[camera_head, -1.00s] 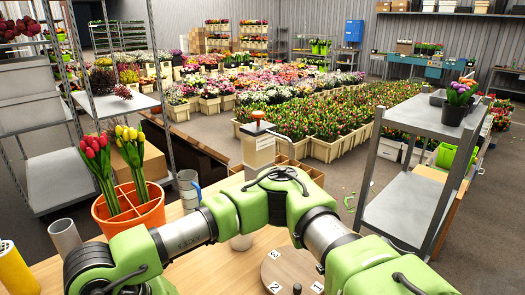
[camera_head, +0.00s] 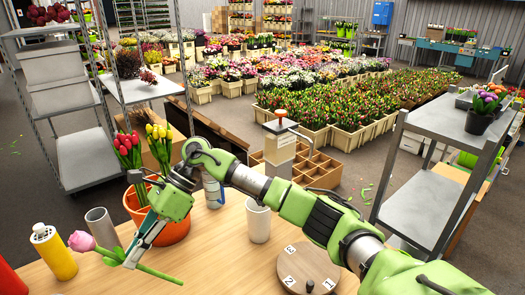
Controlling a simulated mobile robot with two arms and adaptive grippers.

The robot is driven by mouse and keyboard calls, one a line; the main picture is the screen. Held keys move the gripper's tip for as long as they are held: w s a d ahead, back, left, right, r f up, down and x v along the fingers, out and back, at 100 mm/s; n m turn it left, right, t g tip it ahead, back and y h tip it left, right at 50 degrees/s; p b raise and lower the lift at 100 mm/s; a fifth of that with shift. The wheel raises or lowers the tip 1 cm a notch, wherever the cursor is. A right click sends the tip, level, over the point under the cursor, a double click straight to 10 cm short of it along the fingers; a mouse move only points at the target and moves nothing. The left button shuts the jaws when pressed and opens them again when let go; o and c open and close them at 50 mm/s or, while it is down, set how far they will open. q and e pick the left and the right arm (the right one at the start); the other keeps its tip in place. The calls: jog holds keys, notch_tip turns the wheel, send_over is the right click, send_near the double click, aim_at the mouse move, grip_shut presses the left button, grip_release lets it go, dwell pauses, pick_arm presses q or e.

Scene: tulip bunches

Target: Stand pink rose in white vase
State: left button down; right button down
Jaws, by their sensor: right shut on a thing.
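The pink rose (camera_head: 82,241) has a pink head at the left and a green stem (camera_head: 160,273) running down to the right. My right gripper (camera_head: 131,257) is shut on its stem, with the rose tilted close to flat above the front left of the table. The white vase (camera_head: 258,222) stands upright on the table to the right of the gripper, and nothing shows sticking out of it. My right arm passes behind and above the vase. My left gripper is not in view.
An orange pot (camera_head: 174,231) with red and yellow tulips stands behind the gripper. A grey tube (camera_head: 103,228) and a yellow bottle (camera_head: 54,252) stand at left. A numbered round board (camera_head: 307,268) lies at right.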

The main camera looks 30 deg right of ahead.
jog(key=w+d+r+m+t+y+p, duration=0.2)
jog(key=w+d+r+m+t+p, duration=0.15)
jog(key=w+d+m+t, duration=0.4)
jog(key=w+d+m+t+h+p, duration=0.2)
jog(key=d+m+t+h, duration=0.2)
jog(key=d, duration=1.3)
jog(key=w+d+m+t+h+p, duration=0.1)
jog(key=d+m+t+h, duration=0.3)
jog(key=d, duration=1.2)
jog(key=w+t+h, duration=0.1)
jog(key=t+h, duration=0.1)
jog(key=t, duration=0.2)
jog(key=shift+w+d+p, duration=0.35)
jog(key=shift+w+d, duration=0.05)
jog(key=shift+s, duration=0.15)
notch_tip(320, 180, down, 17)
jog(key=b, duration=1.6)
jog(key=c, duration=1.5)
grip_release()
jog(key=shift+o, duration=0.2)
